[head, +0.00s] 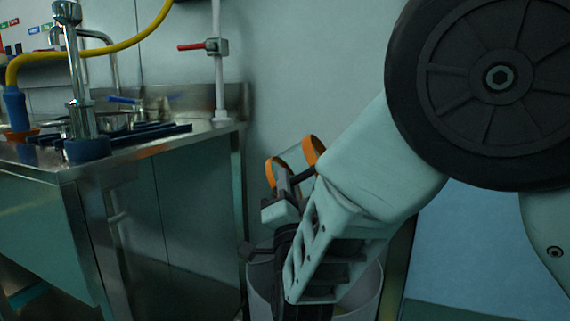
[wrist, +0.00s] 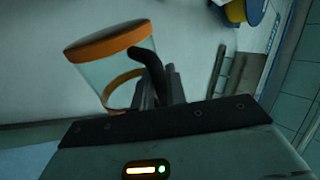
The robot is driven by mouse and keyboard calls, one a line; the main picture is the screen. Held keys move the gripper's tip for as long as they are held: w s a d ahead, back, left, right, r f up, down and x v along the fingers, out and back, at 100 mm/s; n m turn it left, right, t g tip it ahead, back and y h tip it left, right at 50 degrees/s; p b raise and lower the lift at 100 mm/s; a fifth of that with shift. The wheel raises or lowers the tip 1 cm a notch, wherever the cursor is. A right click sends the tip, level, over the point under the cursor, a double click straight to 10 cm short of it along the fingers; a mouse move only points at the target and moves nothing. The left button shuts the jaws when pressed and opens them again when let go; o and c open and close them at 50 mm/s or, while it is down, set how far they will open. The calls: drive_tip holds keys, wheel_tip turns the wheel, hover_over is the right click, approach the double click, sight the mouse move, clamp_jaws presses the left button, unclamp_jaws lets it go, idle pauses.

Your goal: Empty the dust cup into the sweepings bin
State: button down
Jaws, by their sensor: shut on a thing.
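The dust cup (head: 293,158) is a clear cup with an orange band at each end and a dark handle. It is tipped well over, close to lying on its side, in the head view. It also shows in the wrist view (wrist: 103,72), with the handle at the jaws. My gripper (head: 292,191) is shut on the handle, and its jaws show in the wrist view (wrist: 168,88). A grey round bin (head: 369,296) stands below my gripper, partly hidden by my arm. I cannot see whether anything is in the cup.
A steel sink bench (head: 150,145) with a tap (head: 76,80) and a yellow hose (head: 110,48) stands on the left. A white pipe with a red-handled valve (head: 217,47) runs down the wall behind. A yellow and blue object (wrist: 243,12) shows at the top right.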

drive_tip(key=n+g+y+p, duration=0.1)
drive_tip(key=n+p, duration=0.1)
drive_tip(key=n+y+p, duration=0.1)
drive_tip(key=n+p, duration=0.1)
drive_tip(key=p, duration=0.1)
drive_tip(key=d+f+n+g+y+p, duration=0.1)
drive_tip(key=n+p, duration=0.1)
drive_tip(key=p, duration=0.1)
drive_tip(key=shift+s+n+g+y, duration=0.15)
drive_tip(key=shift+n+g+y, duration=0.15)
drive_tip(key=shift+n, duration=0.1)
drive_tip(key=n+g+p, duration=0.1)
drive_tip(key=p, duration=0.1)
drive_tip(key=d+n+g+p, duration=0.1)
drive_tip(key=n+p, duration=0.1)
drive_tip(key=n+g+p, duration=0.1)
drive_tip(key=p, duration=0.1)
drive_tip(key=shift+s+d+f+n, duration=0.15)
drive_tip(key=shift+d+f+n, duration=0.15)
drive_tip(key=shift+f+n, duration=0.1)
drive_tip(key=shift+s+d+f+n+g+p, duration=0.1)
drive_tip(key=shift+d+f+n+g+p, duration=0.3)
drive_tip(key=shift+n+p, duration=0.5)
drive_tip(key=shift+a, duration=0.1)
